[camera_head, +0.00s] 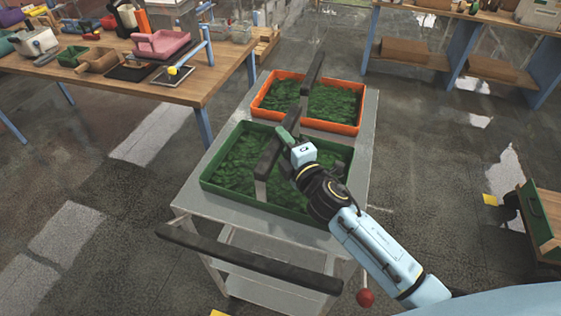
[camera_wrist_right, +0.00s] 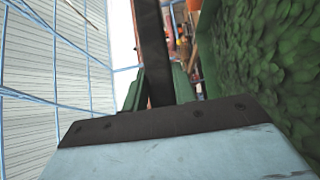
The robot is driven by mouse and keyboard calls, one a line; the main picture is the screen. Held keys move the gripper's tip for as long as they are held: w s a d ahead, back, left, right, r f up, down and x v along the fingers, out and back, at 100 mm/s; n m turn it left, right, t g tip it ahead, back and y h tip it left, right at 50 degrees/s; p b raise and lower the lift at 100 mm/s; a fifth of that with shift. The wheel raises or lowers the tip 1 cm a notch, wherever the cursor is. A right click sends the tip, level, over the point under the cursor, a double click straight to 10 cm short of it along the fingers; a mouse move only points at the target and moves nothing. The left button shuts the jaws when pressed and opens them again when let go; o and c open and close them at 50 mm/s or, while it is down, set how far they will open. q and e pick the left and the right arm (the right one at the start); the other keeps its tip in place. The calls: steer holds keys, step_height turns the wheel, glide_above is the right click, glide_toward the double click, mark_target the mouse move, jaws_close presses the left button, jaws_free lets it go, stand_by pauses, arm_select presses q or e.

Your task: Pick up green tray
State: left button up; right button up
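The green tray (camera_head: 215,190) is full of green leaves and sits on the front part of a grey cart. A dark handle bar (camera_head: 265,165) rises over it. My right gripper (camera_head: 287,136) is at the upper part of this bar, above the tray. In the right wrist view, the dark bar (camera_wrist_right: 158,65) stands between the two green fingers (camera_wrist_right: 160,90), which appear to press on both its sides. The tray's green wall (camera_wrist_right: 208,50) and the leaves are at the right of that view. The tray appears to rest on the cart. My left gripper is out of view.
An orange tray (camera_head: 352,128) of leaves with its own dark handle (camera_head: 313,70) sits behind the green one on the cart (camera_head: 190,200). A dark push bar (camera_head: 245,260) is at the cart's front. A cluttered wooden table (camera_head: 200,90) stands at left, shelves (camera_head: 490,70) at upper right.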

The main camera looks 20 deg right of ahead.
jaws_close()
steer(key=shift+r, duration=0.1)
